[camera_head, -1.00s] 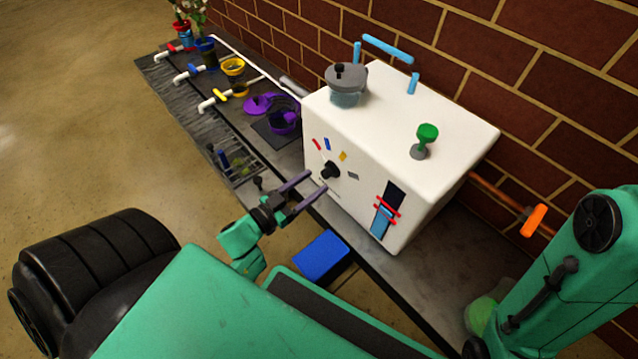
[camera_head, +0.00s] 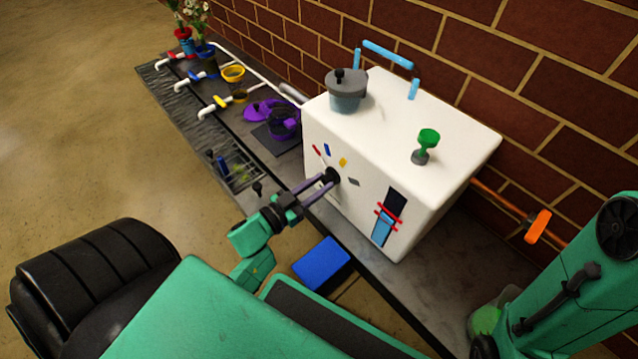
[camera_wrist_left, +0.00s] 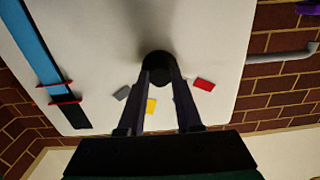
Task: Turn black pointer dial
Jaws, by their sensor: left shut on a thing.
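The black pointer dial (camera_head: 332,175) is on the front face of the white box (camera_head: 330,214). Red, blue, yellow and grey marks sit around it; the yellow mark (camera_head: 343,162) is above it. My left gripper (camera_head: 325,180) reaches in from the left and is shut on the dial. In the left wrist view the dial (camera_wrist_left: 157,64) lies between the two fingertips, and the fingers hide which way its pointer faces. A blue mark is hidden there behind the fingers. My right gripper is not in view.
A grey lidded pot (camera_head: 346,92) and a green knob (camera_head: 428,139) are on the box top. A blue level gauge with red bands (camera_head: 386,217) is on its front. An orange-handled pipe (camera_head: 537,225) sticks out at right. Purple pots and coloured taps stand at left.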

